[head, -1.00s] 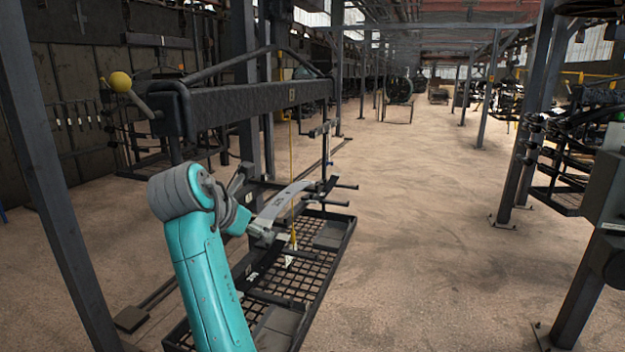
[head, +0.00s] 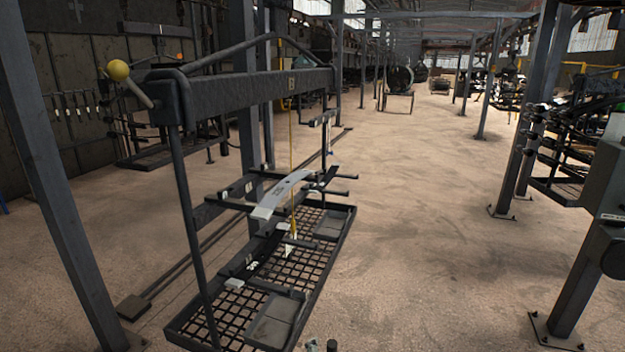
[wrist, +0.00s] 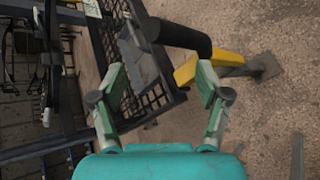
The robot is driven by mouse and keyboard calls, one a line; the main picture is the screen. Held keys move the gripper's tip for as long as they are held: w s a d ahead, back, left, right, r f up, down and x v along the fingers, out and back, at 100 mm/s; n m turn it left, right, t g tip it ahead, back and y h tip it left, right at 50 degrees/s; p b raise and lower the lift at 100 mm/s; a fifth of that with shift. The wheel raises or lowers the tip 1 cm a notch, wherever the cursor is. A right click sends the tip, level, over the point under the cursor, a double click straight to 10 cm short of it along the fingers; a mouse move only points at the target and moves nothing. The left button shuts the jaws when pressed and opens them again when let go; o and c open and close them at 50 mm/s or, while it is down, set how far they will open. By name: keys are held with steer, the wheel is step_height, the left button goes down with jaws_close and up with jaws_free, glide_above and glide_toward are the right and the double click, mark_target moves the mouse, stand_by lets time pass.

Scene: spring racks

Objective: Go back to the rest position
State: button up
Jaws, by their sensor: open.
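My gripper (wrist: 160,88) shows in the wrist view with its two fingers spread apart and nothing held between them. Part of a hanging rack with a mesh base and a dark bar ending in a rounded tip lies beyond the fingers. In the head view my arm is out of sight, apart from what may be a small dark piece at the bottom edge. A grey curved spring leaf (head: 282,194) lies across the rack's arms, above the mesh base.
The hanging rack (head: 250,90) has a black mesh tray (head: 340,235) low over the floor. A yellow ball handle (head: 118,70) sticks out at its upper left. Steel posts (head: 50,170) stand at left and right (head: 572,285). Sandy floor (head: 420,230) is open right of the rack.

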steer(key=s+d+f+m+y, duration=0.1)
steer(key=s+d+f+m, duration=0.25)
steer(key=s, duration=0.45)
steer(key=s+d+f+m+t, duration=0.1)
steer(key=s+d+f+m, duration=0.25)
steer(key=s, duration=0.55)
steer(key=s+d+f+m+y, duration=0.1)
steer(key=s+d+f+m, duration=0.1)
steer(key=s+d+f, duration=0.45)
steer(key=s+d+r+m+t, duration=0.1)
steer(key=s+r+m, duration=0.3)
steer(key=s, duration=0.5)
steer(key=s+d+r+m, duration=0.1)
steer(key=s+r+m, duration=0.4)
steer(key=s+r, duration=0.2)
steer(key=s+d+r+m+t+h, duration=0.1)
steer(key=s+r+m, duration=0.3)
steer(key=s, duration=0.6)
step_height(320, 180, up, 2)
steer(key=shift+s+r+m+t, duration=0.2)
steer(key=shift+s+m+t, duration=0.1)
steer(key=shift+s+m, duration=0.1)
